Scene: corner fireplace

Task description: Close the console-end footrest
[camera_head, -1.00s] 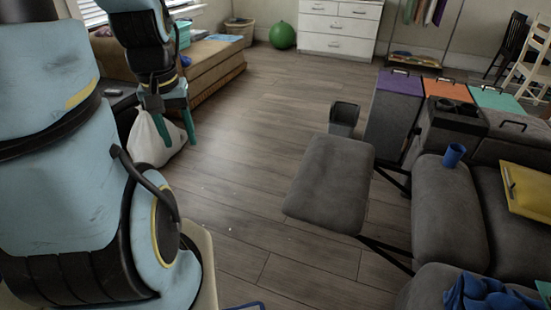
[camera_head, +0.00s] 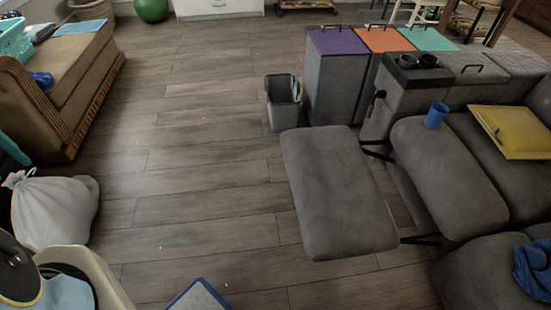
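The console-end footrest (camera_head: 335,195) is a grey padded panel in the head view. It is extended out to the left of the grey seat (camera_head: 450,180), with a gap between them bridged by black metal links. The grey console (camera_head: 393,115) with two dark cup holders stands behind the seat. A dark lever (camera_head: 374,103) shows on the console's side.
A grey bin (camera_head: 283,102) stands just behind the footrest. A white sack (camera_head: 52,210) and a tan bench (camera_head: 75,80) are on the left. A blue-edged white object (camera_head: 198,297) lies at the bottom. Wooden floor is clear left of the footrest.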

